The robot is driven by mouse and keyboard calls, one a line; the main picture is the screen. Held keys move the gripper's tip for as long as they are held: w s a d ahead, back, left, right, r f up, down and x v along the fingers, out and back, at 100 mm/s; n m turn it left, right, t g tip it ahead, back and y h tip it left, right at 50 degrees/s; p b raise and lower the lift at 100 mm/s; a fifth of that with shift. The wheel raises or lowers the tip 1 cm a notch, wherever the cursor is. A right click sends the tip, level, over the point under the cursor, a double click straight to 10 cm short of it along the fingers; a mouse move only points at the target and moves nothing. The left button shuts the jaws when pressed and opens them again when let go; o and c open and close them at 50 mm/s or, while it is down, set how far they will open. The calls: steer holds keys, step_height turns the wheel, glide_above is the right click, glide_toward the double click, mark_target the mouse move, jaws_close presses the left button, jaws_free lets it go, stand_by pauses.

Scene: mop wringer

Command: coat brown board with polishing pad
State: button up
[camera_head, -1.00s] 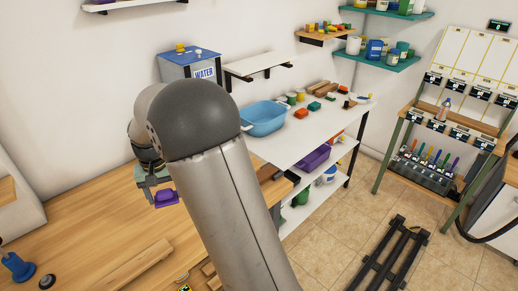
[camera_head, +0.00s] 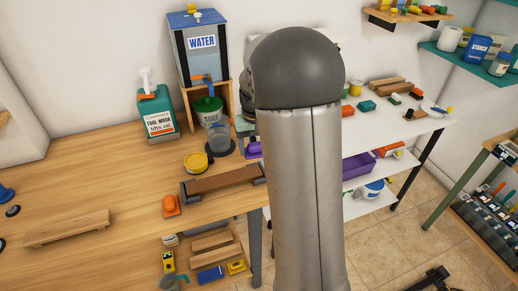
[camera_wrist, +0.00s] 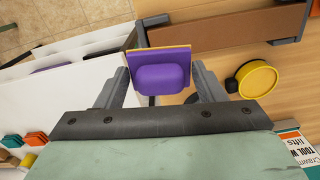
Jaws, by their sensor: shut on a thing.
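My gripper (camera_wrist: 160,88) is shut on the purple polishing pad (camera_wrist: 162,76), which has a thin yellowish edge. In the head view, the pad's purple part (camera_head: 254,149) shows just left of my arm, which hides most of the gripper. The brown board (camera_head: 222,182) lies on the wooden bench between dark end brackets. It also shows at the upper right in the wrist view (camera_wrist: 250,25), apart from the pad. In the head view the pad is behind the board, near its right end.
A yellow-lidded round tin (camera_head: 195,165) stands behind the board. An orange-handled tool (camera_head: 170,206) lies left of it.

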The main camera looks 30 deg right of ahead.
mark_target(256, 170)
steer(key=shift+s+d+f, duration=0.1)
steer(key=shift+d+f, duration=0.1)
steer(key=shift+a+f+b, duration=0.2)
steer(key=shift+f+b, duration=0.25)
steer(key=shift+f, duration=0.05)
steer(key=shift+f+b, duration=1.5)
steer(key=shift+f, duration=0.75)
steer(key=shift+f+b, duration=0.45)
steer(key=shift+f, duration=0.15)
steer(key=shift+a, duration=0.1)
